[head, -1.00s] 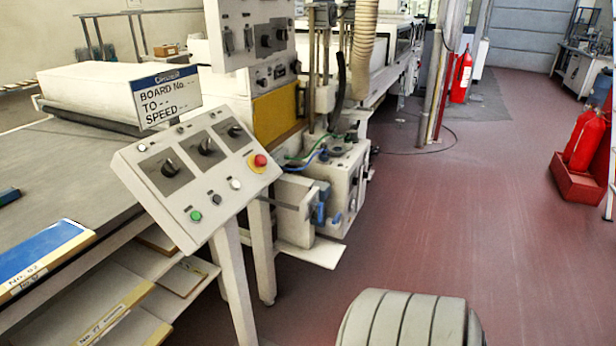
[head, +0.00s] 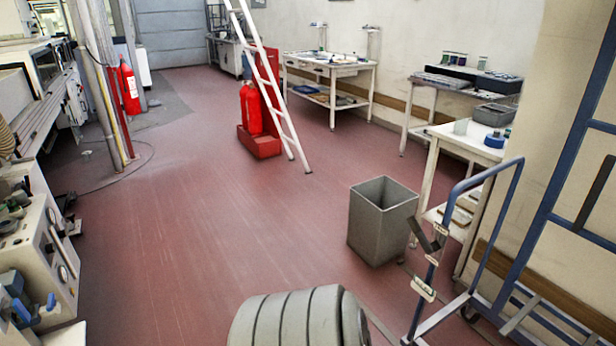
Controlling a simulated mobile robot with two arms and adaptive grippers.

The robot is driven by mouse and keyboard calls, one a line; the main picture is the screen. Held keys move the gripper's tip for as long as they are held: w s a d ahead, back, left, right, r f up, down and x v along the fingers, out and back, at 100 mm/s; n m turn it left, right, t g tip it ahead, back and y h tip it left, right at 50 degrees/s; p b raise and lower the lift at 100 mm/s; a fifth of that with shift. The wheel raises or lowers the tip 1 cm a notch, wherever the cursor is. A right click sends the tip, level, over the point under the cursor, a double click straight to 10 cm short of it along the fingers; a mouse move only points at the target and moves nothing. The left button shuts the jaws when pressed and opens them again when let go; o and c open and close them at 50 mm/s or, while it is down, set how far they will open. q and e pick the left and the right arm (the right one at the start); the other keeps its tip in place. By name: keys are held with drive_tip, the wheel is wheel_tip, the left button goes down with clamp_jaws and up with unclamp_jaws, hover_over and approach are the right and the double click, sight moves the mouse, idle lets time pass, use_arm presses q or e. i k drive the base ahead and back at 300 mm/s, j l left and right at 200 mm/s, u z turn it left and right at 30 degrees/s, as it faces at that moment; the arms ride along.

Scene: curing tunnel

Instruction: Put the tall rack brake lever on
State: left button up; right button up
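A tall blue rack frame (head: 552,190) stands at the right edge, against the wall, cut off by the picture's right side. A lower blue tube frame with a curved top (head: 487,178) stands in front of it. A dark, angled lever-like piece (head: 424,238) sits on the lower frame's near post, with a pale fitting (head: 423,289) below it. I cannot tell whether this piece is the brake lever, or whether it is on or off. The rack's lower part runs out of the picture.
A grey bin (head: 382,222) stands left of the blue frames. White workbenches (head: 433,185) line the right wall. A white ladder (head: 270,85) leans by red extinguishers (head: 251,110). Machinery (head: 40,235) is along the left. The red floor (head: 190,220) between is clear.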

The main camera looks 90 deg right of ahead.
sight(434, 246)
drive_tip(key=z, duration=3.5)
